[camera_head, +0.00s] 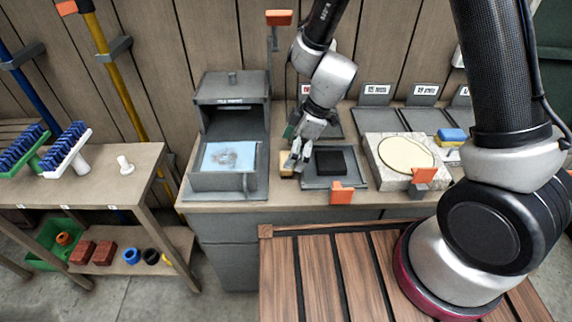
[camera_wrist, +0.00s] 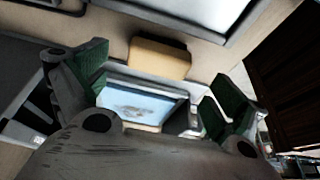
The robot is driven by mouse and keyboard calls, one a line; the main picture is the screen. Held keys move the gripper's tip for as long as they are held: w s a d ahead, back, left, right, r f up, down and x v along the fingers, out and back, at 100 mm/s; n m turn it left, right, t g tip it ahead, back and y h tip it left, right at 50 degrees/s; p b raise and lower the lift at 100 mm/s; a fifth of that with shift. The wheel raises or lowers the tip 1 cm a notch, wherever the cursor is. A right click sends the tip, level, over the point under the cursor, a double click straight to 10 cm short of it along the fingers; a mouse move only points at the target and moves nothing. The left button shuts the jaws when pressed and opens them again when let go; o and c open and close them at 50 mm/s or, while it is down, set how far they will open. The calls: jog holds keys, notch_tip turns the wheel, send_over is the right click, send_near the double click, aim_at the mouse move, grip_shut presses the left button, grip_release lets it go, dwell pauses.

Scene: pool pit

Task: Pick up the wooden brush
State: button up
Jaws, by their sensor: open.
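Bristles are not visible in either view.
A grey lidded box (camera_head: 225,181) with a blue-lined bin stands to the left. A dark tray (camera_head: 312,182) holding a black block lies close on the right. An orange tab (camera_head: 341,193) stands at the front edge. A stone block (camera_head: 380,172) with a pale disc is further right.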

jog(key=x, duration=0.4)
jog(key=shift+w+a+f, duration=0.1)
jog(key=shift+f, duration=0.05)
jog(key=c, duration=1.1)
notch_tip(320, 180, up, 10)
jog(key=shift+r, duration=0.1)
